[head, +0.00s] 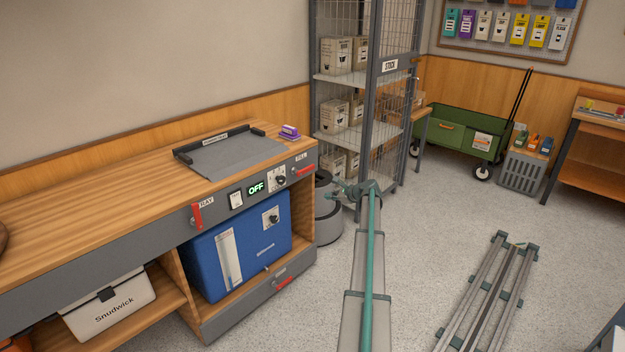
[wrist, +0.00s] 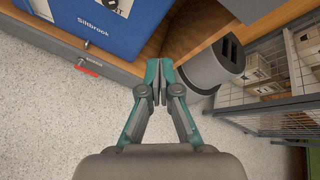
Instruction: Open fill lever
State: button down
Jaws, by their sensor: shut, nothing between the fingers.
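Several red levers sit on the grey front of the wooden counter. One red lever (head: 304,170) is at the right end of the upper panel, beside a small label that I cannot read for sure. Another red lever (head: 196,216) hangs upright by a label that seems to read BAY. A third red lever (head: 284,282) is on the low drawer front, and a red lever (wrist: 88,70) also shows in the wrist view. My gripper (head: 358,190) is shut and empty, right of the counter and apart from the levers. In the wrist view my gripper's fingertips (wrist: 159,88) meet over the floor edge.
A blue unit (head: 240,245) stands in the bay under the panel, which has a green OFF display (head: 256,188). A dark grey cylinder (head: 327,220) stands between the counter and a wire stock cage (head: 390,100). Metal rails (head: 490,290) lie at right.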

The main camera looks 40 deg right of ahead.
jog(key=w+d+r+m, duration=0.1)
jog(key=m, duration=0.1)
jog(key=w+r+m+t, duration=0.1)
jog(key=m, duration=0.1)
jog(key=w+d+r+m+t, duration=0.1)
jog(key=m, duration=0.2)
jog(key=shift+w+d+r, duration=0.25)
jog(key=shift+d+r, duration=0.1)
jog(key=w, duration=0.9)
jog(key=shift+w+a+r, duration=0.2)
jog(key=shift+r, duration=0.15)
